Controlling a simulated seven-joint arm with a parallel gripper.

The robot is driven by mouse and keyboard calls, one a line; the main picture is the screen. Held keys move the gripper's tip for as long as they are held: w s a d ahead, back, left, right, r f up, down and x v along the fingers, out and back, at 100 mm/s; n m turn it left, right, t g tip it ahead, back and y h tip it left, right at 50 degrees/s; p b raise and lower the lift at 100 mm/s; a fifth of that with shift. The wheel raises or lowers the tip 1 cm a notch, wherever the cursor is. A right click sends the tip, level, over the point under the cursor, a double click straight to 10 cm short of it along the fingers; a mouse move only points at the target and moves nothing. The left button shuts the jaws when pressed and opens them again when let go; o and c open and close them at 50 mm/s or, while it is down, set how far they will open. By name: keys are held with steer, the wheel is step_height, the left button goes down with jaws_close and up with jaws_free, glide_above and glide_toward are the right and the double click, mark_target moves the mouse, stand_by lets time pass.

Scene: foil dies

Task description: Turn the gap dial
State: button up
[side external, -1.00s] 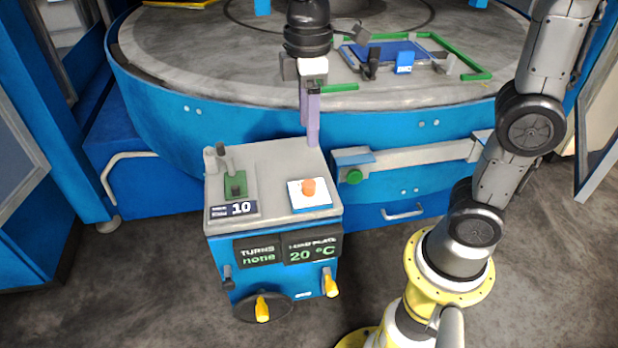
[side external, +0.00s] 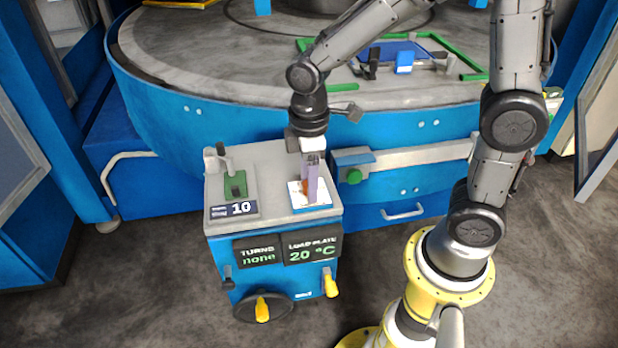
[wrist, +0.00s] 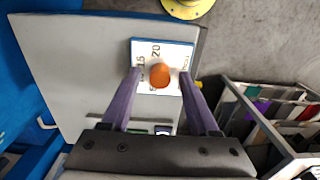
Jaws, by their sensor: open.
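An orange round knob (wrist: 160,74) stands on a white, blue-edged plate with printed numbers (wrist: 178,54), "20" and "15" among them. It is the dial in front of me, but no label calling it the gap dial is legible. In the side view the plate (side external: 323,205) lies on the right of the grey cabinet top, its knob mostly hidden behind a finger. My gripper (side external: 311,188) points down over it with purple fingers. In the wrist view the open fingers stand on either side of the knob, with visible space around it.
On the cabinet top's left are a green holder (side external: 235,184) and a "10" display (side external: 240,208). Front screens read "TURNS none" (side external: 257,252) and "LOAD PLATE 20 °C" (side external: 311,248). Below are a yellow-handled wheel (side external: 262,309) and a yellow lever (side external: 330,284). A blue round table (side external: 240,126) stands behind.

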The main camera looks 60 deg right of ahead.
jaws_close()
stand_by(0.3)
steer(key=shift+m, duration=0.3)
steer(key=m, duration=0.9)
stand_by(0.6)
jaws_free()
